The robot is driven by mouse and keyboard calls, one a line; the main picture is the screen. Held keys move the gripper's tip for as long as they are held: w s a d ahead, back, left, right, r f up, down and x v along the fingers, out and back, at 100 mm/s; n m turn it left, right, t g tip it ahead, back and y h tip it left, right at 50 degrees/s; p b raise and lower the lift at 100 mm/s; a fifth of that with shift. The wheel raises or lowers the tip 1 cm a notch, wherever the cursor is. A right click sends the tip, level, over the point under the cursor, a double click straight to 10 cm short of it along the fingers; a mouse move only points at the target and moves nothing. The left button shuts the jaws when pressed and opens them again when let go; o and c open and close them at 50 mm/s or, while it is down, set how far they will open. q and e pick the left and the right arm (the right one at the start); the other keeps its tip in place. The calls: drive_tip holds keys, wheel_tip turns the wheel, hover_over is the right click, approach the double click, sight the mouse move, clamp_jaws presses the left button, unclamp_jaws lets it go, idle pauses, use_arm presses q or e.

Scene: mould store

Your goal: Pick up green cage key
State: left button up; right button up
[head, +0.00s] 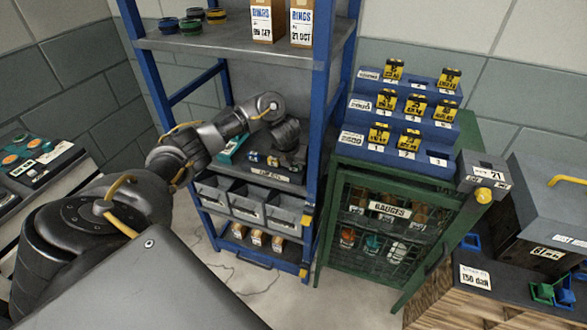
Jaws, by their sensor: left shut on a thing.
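My left arm reaches in from the left to the middle shelf of the blue rack. My left gripper (290,160) points down at the right part of a grey tray (264,174) with a white label. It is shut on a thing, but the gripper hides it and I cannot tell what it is. Small blue, yellow and dark items (262,159) lie in the tray beside the gripper. I cannot make out the green cage key. The green mesh cage (392,176) stands right of the rack. My right gripper is not in view.
The blue rack (316,120) has uprights and an upper shelf (240,38) close around my arm. Grey bins (247,205) sit below the tray. A blue stepped holder (398,154) with yellow tagged pieces stands on the cage. A wooden bench (450,306) is at right.

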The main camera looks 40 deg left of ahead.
use_arm(q)
drive_tip(key=shift+r, duration=0.1)
drive_tip(key=shift+w+r, duration=0.1)
drive_tip(key=shift+r, duration=0.45)
wheel_tip(320, 180, up, 3)
drive_tip(key=shift+a+f+p, duration=0.1)
drive_tip(key=shift+f+p, duration=0.05)
drive_tip(key=shift+p, duration=0.7)
drive_tip(key=s+d+p, duration=0.2)
drive_tip(key=s+d, duration=0.1)
drive_tip(key=s, duration=0.5)
drive_tip(key=s+d+p, duration=0.1)
drive_tip(key=s+d, duration=0.2)
drive_tip(key=s, duration=0.6)
drive_tip(key=shift+f+p, duration=0.25)
drive_tip(key=shift+p, duration=0.15)
drive_tip(key=shift+s, duration=0.1)
drive_tip(key=shift+d, duration=0.15)
